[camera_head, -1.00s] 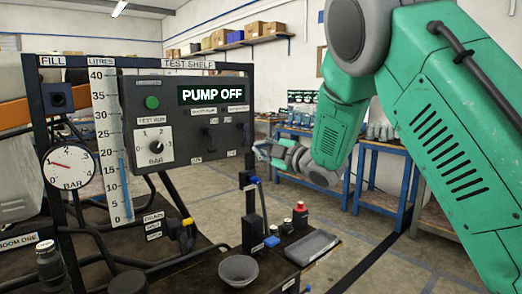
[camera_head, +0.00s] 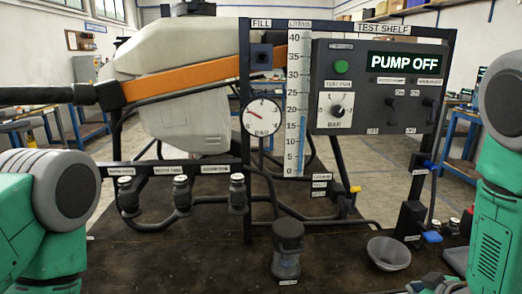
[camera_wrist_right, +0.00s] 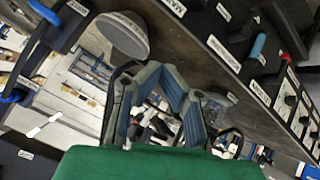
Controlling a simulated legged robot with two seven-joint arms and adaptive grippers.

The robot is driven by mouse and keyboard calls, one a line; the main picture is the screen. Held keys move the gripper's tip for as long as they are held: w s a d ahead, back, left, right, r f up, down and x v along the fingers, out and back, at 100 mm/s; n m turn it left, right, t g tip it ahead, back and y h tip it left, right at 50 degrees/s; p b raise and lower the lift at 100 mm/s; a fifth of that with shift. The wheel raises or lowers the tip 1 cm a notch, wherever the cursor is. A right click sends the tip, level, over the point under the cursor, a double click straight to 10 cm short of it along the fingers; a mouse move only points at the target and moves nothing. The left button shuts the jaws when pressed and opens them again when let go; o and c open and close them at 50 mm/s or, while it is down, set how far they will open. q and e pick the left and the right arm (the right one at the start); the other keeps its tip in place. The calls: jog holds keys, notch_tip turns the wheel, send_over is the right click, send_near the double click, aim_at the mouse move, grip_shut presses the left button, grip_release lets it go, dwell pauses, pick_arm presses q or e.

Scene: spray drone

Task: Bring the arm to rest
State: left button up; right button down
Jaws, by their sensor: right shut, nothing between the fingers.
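My right arm, green and grey, stands at the right edge of the head view. Its gripper (camera_head: 436,284) shows only in part at the bottom edge, near the grey bowl (camera_head: 388,253). In the right wrist view the right gripper's blue-lined fingers (camera_wrist_right: 163,80) are shut and hold nothing. The bowl (camera_wrist_right: 122,36) shows there beyond the fingers, apart from them. My left arm, green and grey, comes in at the lower left of the head view. Its gripper is out of view.
A test panel (camera_head: 376,88) reading PUMP OFF stands on a dark bench (camera_head: 190,262). A pressure gauge (camera_head: 262,116), a white tank (camera_head: 180,95) and an orange boom (camera_head: 200,76) are to its left. A dark canister (camera_head: 287,250) stands at the front, left of the bowl.

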jog(key=s+a+f+m+g, duration=0.1)
jog(key=s+f, duration=0.4)
jog(key=s, duration=0.5)
jog(key=s+a+f+m+g, duration=0.2)
jog(key=s+a+f+g, duration=0.2)
jog(key=s, duration=0.6)
jog(key=s+a+f+m+g, duration=0.2)
jog(key=s+f+g, duration=0.2)
jog(key=s, duration=0.6)
jog(key=shift+s+a+f, duration=0.2)
jog(key=shift+a+f, duration=0.1)
jog(key=shift+f, duration=0.65)
jog(key=shift+w+d, duration=0.15)
jog(key=shift+d, duration=0.05)
jog(key=shift+a, duration=0.15)
